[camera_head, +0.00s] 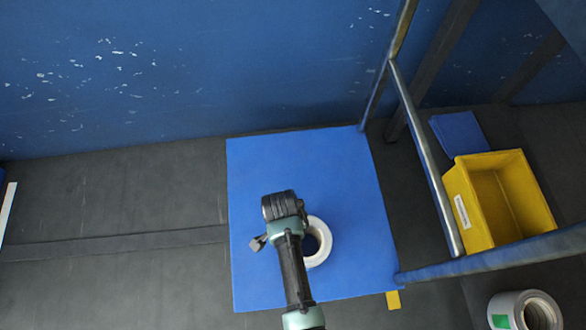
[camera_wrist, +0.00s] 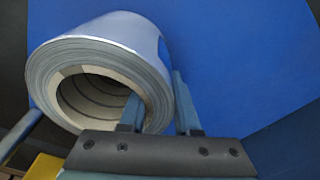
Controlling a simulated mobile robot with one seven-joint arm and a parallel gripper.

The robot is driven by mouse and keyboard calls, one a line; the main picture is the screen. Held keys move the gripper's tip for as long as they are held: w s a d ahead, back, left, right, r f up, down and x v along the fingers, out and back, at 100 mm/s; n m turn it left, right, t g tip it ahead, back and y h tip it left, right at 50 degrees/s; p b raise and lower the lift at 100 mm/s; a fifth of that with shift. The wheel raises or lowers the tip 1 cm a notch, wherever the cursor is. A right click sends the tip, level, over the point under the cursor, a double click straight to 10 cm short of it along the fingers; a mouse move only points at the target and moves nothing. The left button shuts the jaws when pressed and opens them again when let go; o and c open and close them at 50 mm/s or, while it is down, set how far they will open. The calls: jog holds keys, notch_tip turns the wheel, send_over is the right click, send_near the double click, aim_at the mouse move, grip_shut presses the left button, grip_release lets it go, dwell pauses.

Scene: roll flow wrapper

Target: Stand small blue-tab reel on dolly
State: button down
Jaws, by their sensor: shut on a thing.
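A white reel (camera_wrist: 100,42) with a pale hollow core is held by my gripper (camera_wrist: 157,98). In the wrist view one finger is inside the core and the other is outside, so the reel's wall is between them. A small blue patch (camera_wrist: 163,50), perhaps its tab, shows at the reel's right edge. In the head view the reel (camera_head: 325,240) appears as a ring with its opening upward, partly covered by my arm. It is over the flat blue square (camera_head: 255,170), which looks like the dolly's top. Whether the reel touches that top cannot be told.
A metal rail (camera_head: 425,155) stands right of the blue square. Beyond it are a yellow bin (camera_head: 512,236), a small blue panel (camera_head: 460,133) and a reel with a green tab (camera_head: 522,308). A blue wall (camera_head: 180,60) is behind. Floor at left is clear.

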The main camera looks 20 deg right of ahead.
jog(key=shift+w, duration=0.1)
jog(key=c, duration=0.6)
grip_release()
jog(key=r+p, duration=0.2)
jog(key=r, duration=0.2)
jog(key=a+r+p, duration=0.1)
jog(key=r+p, duration=0.1)
jog(key=r, duration=0.2)
jog(key=r+p, duration=0.3)
jog(key=r, duration=0.1)
jog(key=shift+s+a+r, duration=0.1)
jog(key=shift+s+a, duration=0.05)
jog(key=shift+s, duration=0.1)
